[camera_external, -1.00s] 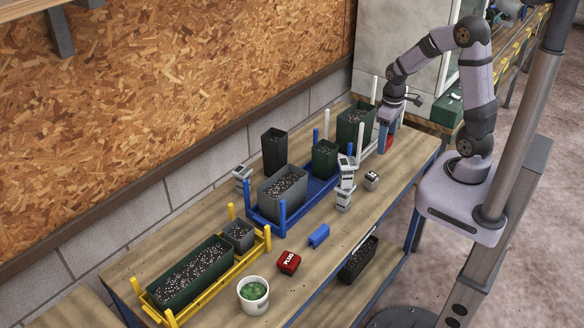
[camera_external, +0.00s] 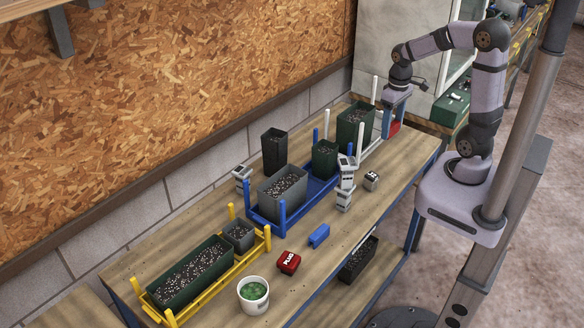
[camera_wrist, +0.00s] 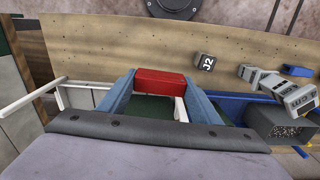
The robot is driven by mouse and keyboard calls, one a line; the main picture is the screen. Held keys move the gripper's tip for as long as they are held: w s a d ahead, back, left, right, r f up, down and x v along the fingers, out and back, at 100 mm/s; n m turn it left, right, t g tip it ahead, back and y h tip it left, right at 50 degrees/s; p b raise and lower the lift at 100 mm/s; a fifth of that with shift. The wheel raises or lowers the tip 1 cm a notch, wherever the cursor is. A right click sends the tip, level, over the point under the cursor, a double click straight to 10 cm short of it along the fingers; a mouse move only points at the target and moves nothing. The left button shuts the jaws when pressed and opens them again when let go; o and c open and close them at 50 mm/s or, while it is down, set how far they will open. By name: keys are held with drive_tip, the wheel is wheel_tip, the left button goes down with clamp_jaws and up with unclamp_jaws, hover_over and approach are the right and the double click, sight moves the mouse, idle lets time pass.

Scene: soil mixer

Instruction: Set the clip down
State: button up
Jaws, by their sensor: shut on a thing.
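My gripper (camera_external: 395,122) is at the far end of the workbench, beside the white rack. Its blue fingers are shut on a red block-shaped clip (camera_wrist: 160,82). The clip lies crosswise between the fingertips in the wrist view, and a small part of the clip (camera_external: 395,127) shows in the external view. It appears held above the bench. My gripper (camera_wrist: 155,88) hides part of the white rack and a dark green pot below.
The white rack (camera_external: 374,149) holds a green pot (camera_external: 352,122). A blue rack (camera_external: 265,224) and a yellow rack (camera_external: 213,287) with soil-filled pots stand nearer. A small cube (camera_external: 371,180), grey blocks (camera_external: 345,184), a blue block (camera_external: 319,235) and a red PLUG block (camera_external: 288,263) stand along the front.

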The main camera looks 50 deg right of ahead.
drive_tip(key=w+r, duration=0.7)
drive_tip(key=r, duration=0.1)
drive_tip(key=b, duration=0.1)
hover_over(298, 157)
wheel_tip(298, 157, down, 13)
drive_tip(key=shift+n, duration=0.4)
drive_tip(key=shift+a+f+p, duration=0.1)
drive_tip(key=shift+f+p, duration=1.5)
drive_tip(key=shift+f, duration=3.5)
drive_tip(key=shift+f, duration=0.1)
